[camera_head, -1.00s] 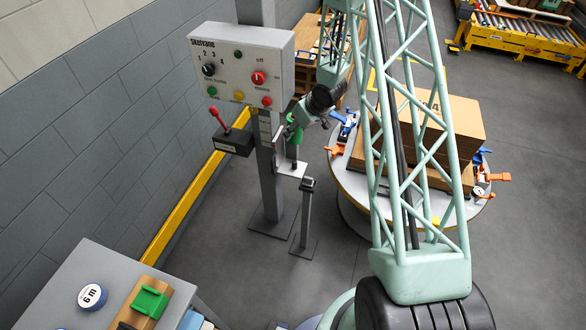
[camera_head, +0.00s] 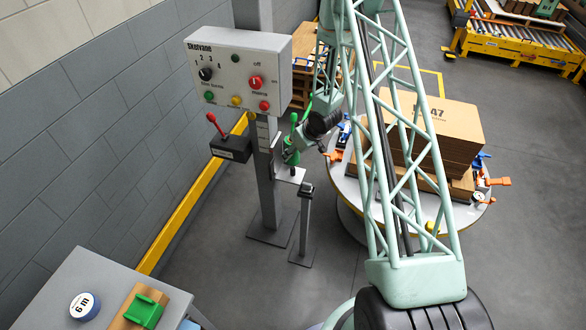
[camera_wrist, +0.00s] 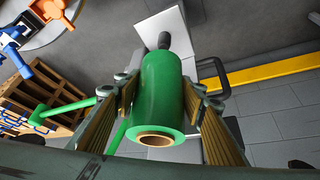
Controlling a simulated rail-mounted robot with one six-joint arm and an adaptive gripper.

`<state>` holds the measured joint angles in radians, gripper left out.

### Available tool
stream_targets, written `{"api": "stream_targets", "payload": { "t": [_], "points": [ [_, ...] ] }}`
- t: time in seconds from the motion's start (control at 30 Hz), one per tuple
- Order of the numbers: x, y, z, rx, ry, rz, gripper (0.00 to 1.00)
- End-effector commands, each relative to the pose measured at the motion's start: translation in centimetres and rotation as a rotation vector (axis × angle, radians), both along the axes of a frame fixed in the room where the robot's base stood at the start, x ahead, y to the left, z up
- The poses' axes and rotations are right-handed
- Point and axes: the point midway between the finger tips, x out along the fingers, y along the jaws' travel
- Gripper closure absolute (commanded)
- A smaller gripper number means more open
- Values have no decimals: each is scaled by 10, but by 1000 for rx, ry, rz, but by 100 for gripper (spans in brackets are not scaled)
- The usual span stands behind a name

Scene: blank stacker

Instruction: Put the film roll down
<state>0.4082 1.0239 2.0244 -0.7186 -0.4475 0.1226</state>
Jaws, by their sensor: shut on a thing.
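The green film roll (camera_wrist: 158,88) with a brown core sits between the fingers of my gripper (camera_wrist: 160,100) in the wrist view. My gripper is shut on it. A dark cylindrical piece (camera_wrist: 165,42) shows past the roll's far end, over a pale plate (camera_wrist: 165,22). In the head view the roll (camera_head: 291,153) is low over the small plate (camera_head: 290,175) on the grey post, and my gripper (camera_head: 298,143) is beside it, partly hidden. I cannot tell whether the roll touches the plate.
A control panel (camera_head: 238,72) and a red-lever box (camera_head: 231,147) are on the post. A short grey stand (camera_head: 305,220) is close in front. A round table (camera_head: 350,190) with stacked cardboard (camera_head: 440,130) and clamps is to the right. A yellow rail (camera_head: 185,210) runs along the wall.

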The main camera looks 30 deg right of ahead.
Motion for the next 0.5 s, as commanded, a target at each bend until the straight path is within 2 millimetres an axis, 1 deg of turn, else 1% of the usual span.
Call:
{"api": "stream_targets", "payload": {
  "t": [0.03, 0.1, 0.23, 0.33, 0.5],
  "points": [
    [0, 0, -9, 0, 1, 0, 78],
    [0, 0, -18, 0, 1, -1, 78],
    [0, 0, -32, 0, 1, 0, 78],
    [0, 0, -39, 0, 0, -1, 78],
    [1, 0, -43, 0, -1, -1, 78]
  ]
}}
